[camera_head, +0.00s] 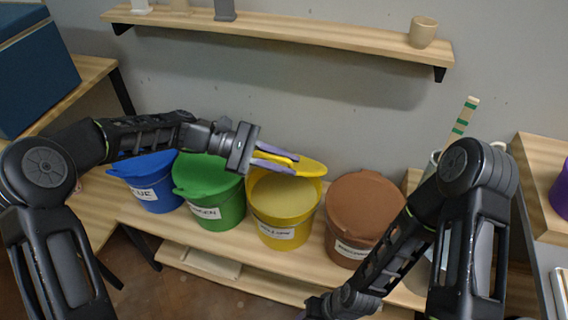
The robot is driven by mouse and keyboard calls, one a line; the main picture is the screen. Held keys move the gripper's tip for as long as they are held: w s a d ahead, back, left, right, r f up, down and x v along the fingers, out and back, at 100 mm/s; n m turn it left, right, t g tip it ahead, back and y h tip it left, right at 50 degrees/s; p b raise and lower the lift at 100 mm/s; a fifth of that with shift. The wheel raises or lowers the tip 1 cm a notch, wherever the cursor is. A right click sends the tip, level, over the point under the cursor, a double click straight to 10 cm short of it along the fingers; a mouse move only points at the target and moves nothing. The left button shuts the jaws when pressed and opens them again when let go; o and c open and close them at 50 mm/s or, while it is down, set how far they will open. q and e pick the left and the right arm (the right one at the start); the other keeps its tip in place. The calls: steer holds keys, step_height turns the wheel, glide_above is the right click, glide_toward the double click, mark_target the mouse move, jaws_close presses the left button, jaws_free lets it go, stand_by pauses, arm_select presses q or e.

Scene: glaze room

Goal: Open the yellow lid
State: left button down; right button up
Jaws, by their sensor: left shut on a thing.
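The yellow bucket (285,217) stands on the wooden bench between the green and brown buckets. Its yellow lid (308,168) is raised and tilted at the back of the rim, and the pale yellow contents show inside. My left gripper (290,160) reaches in from the left above the bucket. Its purple-grey fingers are shut on the lid near its left edge. My right arm crosses the lower right of the view, and its gripper (318,306) is low at the bottom edge, mostly cut off or hidden, so its jaws cannot be made out.
A green bucket (212,200) and a blue bucket (150,182), both lidded, stand to the left. A lidded brown bucket (352,222) stands right, partly behind my right arm. A wall shelf (300,32) holds a cup (423,31). A blue box (38,75) sits at left.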

mark_target(266, 156)
arm_select(q)
steer(key=shift+w, duration=0.15)
steer(key=c, duration=1.5)
jaws_free()
steer(key=shift+a, duration=0.15)
steer(key=v, duration=0.7)
steer(key=shift+a+r, duration=0.1)
steer(key=shift+a, duration=0.2)
steer(key=shift+a, duration=0.1)
